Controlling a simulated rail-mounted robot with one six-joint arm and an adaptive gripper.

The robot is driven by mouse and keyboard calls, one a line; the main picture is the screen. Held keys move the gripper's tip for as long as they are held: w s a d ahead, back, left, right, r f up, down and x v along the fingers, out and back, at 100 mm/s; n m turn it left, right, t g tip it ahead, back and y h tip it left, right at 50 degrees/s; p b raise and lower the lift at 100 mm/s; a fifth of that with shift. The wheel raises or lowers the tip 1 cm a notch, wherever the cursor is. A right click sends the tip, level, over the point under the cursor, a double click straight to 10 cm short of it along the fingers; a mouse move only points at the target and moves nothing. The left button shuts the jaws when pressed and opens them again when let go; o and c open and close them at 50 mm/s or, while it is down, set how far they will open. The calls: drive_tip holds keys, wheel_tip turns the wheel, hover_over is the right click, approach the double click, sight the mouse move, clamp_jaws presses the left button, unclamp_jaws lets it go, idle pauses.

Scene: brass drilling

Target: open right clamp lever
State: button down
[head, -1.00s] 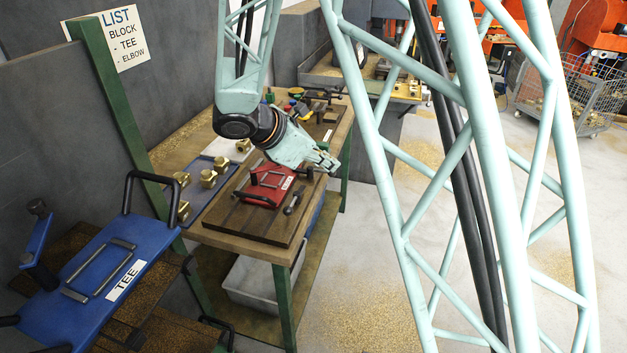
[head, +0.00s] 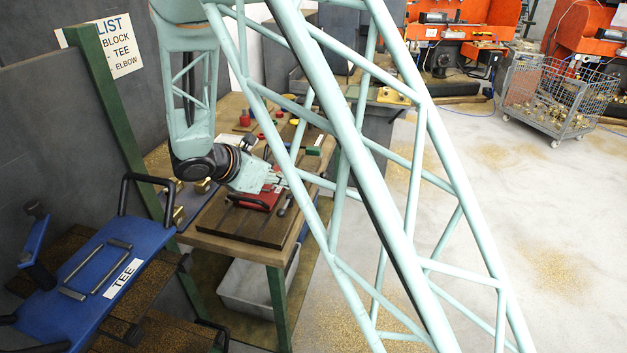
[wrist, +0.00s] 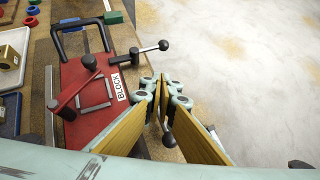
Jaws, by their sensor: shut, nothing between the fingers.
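The red fixture plate (wrist: 85,110) labelled BLOCK lies on the work table, with a black handle at its far end in the wrist view. A clamp lever (wrist: 140,55) with a black ball knob lies at its upper right there. A second lever with a red arm (wrist: 75,95) stands over the plate. Another black knob (wrist: 168,140) shows beneath the fingers, its lever mostly hidden. I cannot tell which lever is the right one. My gripper (wrist: 161,88) is shut and empty, above the plate's right edge. In the head view the gripper (head: 274,181) partly covers the red plate (head: 262,199).
A blue fixture labelled TEE (head: 95,280) is at the front left. A brass part (wrist: 12,48) lies in a tray at the wrist view's left edge. Coloured pieces stand farther along the table. Open floor (wrist: 250,70) lies to the right of the table.

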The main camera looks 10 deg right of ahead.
drive_tip(key=shift+d+f, duration=0.1)
drive_tip(key=shift+b+x, duration=0.3)
drive_tip(key=shift+x, duration=0.55)
drive_tip(key=b+x, duration=0.2)
drive_tip(key=x, duration=0.6)
drive_tip(key=shift+w+d+f, duration=0.1)
drive_tip(key=shift+w+d, duration=0.05)
drive_tip(key=shift+w+d+r+b, duration=0.15)
drive_tip(key=shift+w+d+r, duration=0.1)
drive_tip(key=shift+w+d, duration=0.4)
drive_tip(key=shift+w+d+r+b, duration=0.15)
drive_tip(key=shift+w+d+r, duration=0.2)
drive_tip(key=shift+d, duration=0.45)
